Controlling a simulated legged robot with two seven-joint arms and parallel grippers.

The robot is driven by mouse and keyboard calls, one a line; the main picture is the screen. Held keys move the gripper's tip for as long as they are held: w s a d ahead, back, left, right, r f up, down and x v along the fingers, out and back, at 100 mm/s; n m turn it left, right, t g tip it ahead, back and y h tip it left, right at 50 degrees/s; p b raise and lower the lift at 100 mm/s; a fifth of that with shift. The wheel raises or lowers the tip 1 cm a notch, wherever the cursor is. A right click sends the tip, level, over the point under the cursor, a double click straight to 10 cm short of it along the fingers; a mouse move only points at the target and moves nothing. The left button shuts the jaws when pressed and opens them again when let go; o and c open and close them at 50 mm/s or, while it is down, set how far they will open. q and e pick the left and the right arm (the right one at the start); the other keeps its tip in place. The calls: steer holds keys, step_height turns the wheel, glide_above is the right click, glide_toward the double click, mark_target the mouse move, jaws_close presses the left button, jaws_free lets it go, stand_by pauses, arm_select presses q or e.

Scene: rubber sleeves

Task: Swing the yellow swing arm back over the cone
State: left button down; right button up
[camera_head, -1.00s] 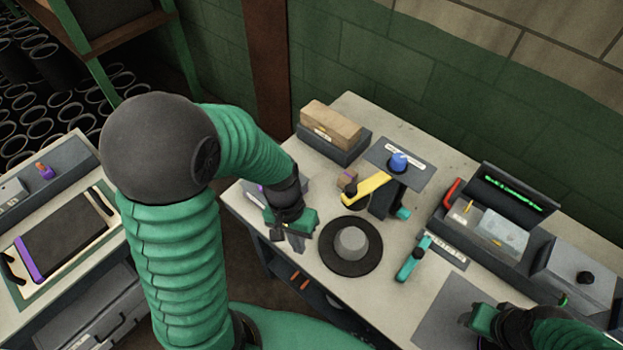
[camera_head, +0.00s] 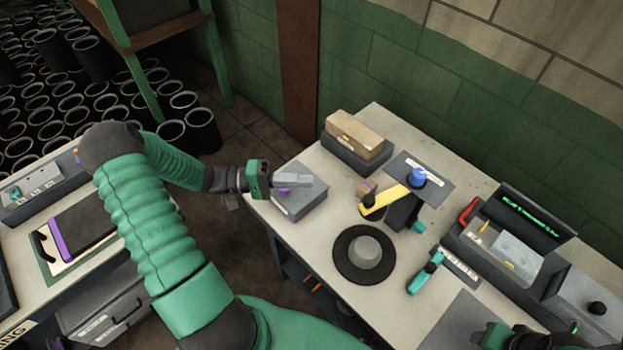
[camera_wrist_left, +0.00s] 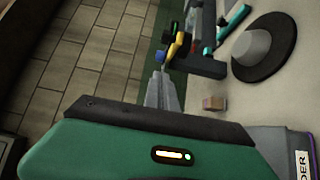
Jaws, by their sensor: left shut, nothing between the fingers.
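The yellow swing arm (camera_head: 386,203) runs from the blue knob (camera_head: 417,177) toward the lower left, with a black piece at its free end. The grey cone (camera_head: 364,251) stands on a round black base (camera_head: 343,268), in front of the arm's free end and not under it. My left gripper (camera_head: 306,180) is shut and empty, left of the swing arm and apart from it, above a grey box. In the left wrist view, its fingers (camera_wrist_left: 162,92) are together; the yellow arm (camera_wrist_left: 172,48) and cone (camera_wrist_left: 253,45) show beyond. My right gripper (camera_head: 494,337) is partly cut off at the bottom right.
The grey box (camera_head: 300,203) sits at the table's left corner. A small brown block (camera_head: 366,187) lies beside the arm's free end. A cardboard box (camera_head: 354,136) stands behind. A teal-handled tool (camera_head: 424,274) lies right of the cone; a console (camera_head: 510,232) stands farther right.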

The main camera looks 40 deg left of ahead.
arm_select(q)
steer(key=p, duration=0.2)
glide_toward(367, 195)
steer(key=w+d, duration=0.1)
steer(key=w, duration=0.4)
steer(key=d, duration=0.1)
steer(key=d+p, duration=0.1)
steer(key=d, duration=0.2)
steer(key=shift+s+f, duration=0.25)
steer(key=shift+s, duration=0.1)
steer(key=s+d, duration=0.1)
steer(key=d, duration=0.1)
steer(key=s+d+p, duration=0.1)
steer(key=shift+s+d+f, duration=0.1)
steer(key=shift+s+d, duration=0.15)
steer(key=shift+d, duration=0.15)
arm_select(e)
steer(key=r, duration=0.4)
steer(key=shift+w+d+r, duration=0.15)
steer(key=shift+d, duration=0.25)
arm_select(q)
steer(key=shift+d, duration=0.1)
arm_select(e)
steer(key=shift+d, duration=0.1)
